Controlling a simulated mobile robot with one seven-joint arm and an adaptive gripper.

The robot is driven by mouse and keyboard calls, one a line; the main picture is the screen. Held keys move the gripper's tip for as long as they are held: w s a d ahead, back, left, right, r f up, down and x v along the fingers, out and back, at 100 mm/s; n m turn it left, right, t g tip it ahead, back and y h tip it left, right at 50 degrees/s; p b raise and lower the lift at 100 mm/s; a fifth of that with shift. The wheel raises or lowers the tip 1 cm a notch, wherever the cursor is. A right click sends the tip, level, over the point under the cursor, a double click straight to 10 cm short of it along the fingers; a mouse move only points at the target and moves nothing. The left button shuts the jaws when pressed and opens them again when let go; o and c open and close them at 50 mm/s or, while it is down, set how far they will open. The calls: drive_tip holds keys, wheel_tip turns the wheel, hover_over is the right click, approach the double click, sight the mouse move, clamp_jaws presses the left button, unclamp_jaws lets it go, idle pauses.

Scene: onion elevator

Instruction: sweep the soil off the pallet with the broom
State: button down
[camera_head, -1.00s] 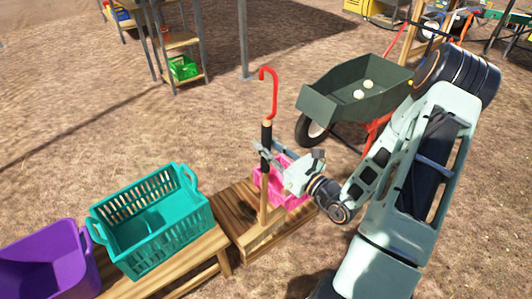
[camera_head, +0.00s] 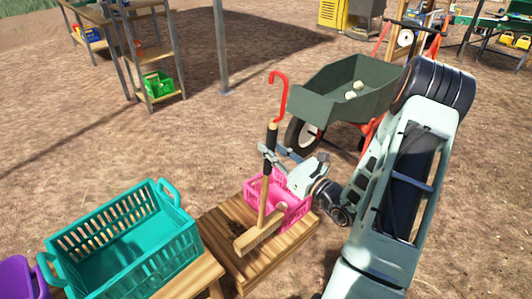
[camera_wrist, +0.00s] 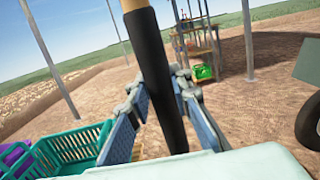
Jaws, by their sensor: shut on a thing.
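My gripper (camera_head: 270,157) is shut on the black grip of the broom (camera_head: 264,205). The broom has a red hook on top, a wooden handle and a wide wooden head (camera_head: 260,238) low over the pallet. The handle leans slightly, its top to the right. I cannot tell whether the head touches the boards. The wooden pallet (camera_head: 279,256) lies at the lower middle, with a dark soil patch (camera_head: 237,226) beside the broom head, partly hidden by it. In the wrist view the black grip (camera_wrist: 162,75) stands between my fingers (camera_wrist: 165,115).
A pink crate (camera_head: 296,212) stands at the pallet's back right, close behind the broom. A teal crate (camera_head: 135,245) sits on a wooden bench to the left, a purple one (camera_head: 20,278) beyond it. A green wheelbarrow (camera_head: 345,88) stands behind. Open ground lies behind the pallet.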

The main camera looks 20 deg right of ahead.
sight(270, 173)
drive_tip(key=shift+f+b, duration=4.3)
drive_tip(key=shift+f, duration=0.75)
drive_tip(key=shift+w+r+p, duration=0.15)
drive_tip(key=shift+r+p, duration=0.1)
drive_tip(key=shift+p, duration=0.15)
